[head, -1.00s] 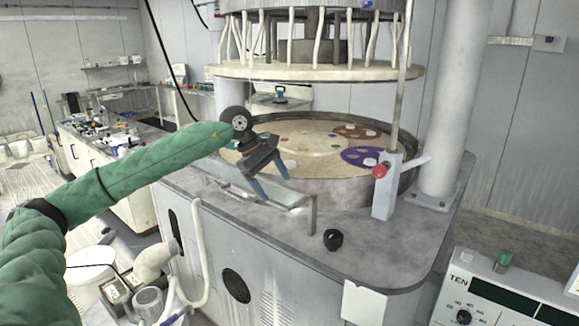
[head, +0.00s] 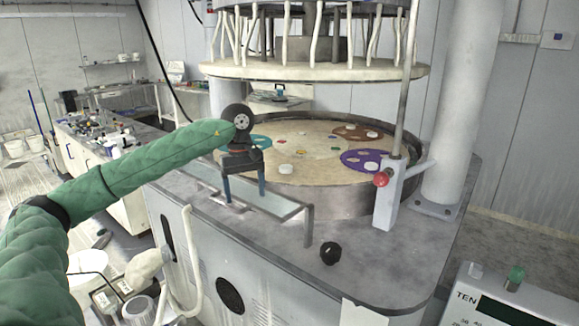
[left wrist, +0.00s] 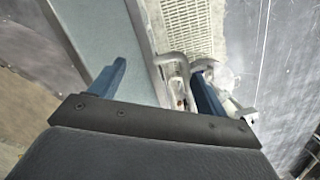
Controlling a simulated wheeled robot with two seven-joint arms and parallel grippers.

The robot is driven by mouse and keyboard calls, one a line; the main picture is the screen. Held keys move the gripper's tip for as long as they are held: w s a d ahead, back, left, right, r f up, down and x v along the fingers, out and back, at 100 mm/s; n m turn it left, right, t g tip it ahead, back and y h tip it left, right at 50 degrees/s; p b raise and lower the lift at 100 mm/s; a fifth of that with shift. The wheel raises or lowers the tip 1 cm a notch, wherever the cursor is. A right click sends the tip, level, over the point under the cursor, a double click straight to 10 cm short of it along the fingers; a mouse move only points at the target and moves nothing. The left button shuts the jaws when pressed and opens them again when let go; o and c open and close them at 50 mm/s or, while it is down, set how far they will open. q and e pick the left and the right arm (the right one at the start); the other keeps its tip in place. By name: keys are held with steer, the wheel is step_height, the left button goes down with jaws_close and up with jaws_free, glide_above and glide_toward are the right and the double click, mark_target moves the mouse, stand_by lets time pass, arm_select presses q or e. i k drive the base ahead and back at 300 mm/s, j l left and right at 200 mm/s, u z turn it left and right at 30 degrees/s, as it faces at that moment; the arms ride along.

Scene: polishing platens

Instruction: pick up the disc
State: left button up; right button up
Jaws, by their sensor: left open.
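The round platen (head: 310,165) of the polishing machine bears several small pale discs. One white disc (head: 372,134) lies on the brown carrier (head: 347,131), another (head: 369,162) on the purple carrier (head: 352,157), and one (head: 285,169) near the platen's front edge. I cannot tell which disc the task means. My left gripper (head: 244,191) is open and empty, its blue fingers pointing down over the pale glassy shelf at the front left of the platen. In the left wrist view the fingers (left wrist: 158,85) are apart with no disc between them. My right gripper is not in view.
The glassy shelf (head: 278,204) has a metal bracket at its right end. A black knob (head: 330,253) stands on the machine top. A post with a red knob (head: 381,179) rises at the platen's right. The upper plate (head: 315,71) hangs above.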

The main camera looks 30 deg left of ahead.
mark_target(285, 168)
steer(key=i+j, duration=0.2)
steer(key=i, duration=0.2)
steer(key=i+j, duration=0.2)
steer(key=i, duration=0.2)
steer(key=i+j, duration=0.2)
steer(key=i, duration=0.2)
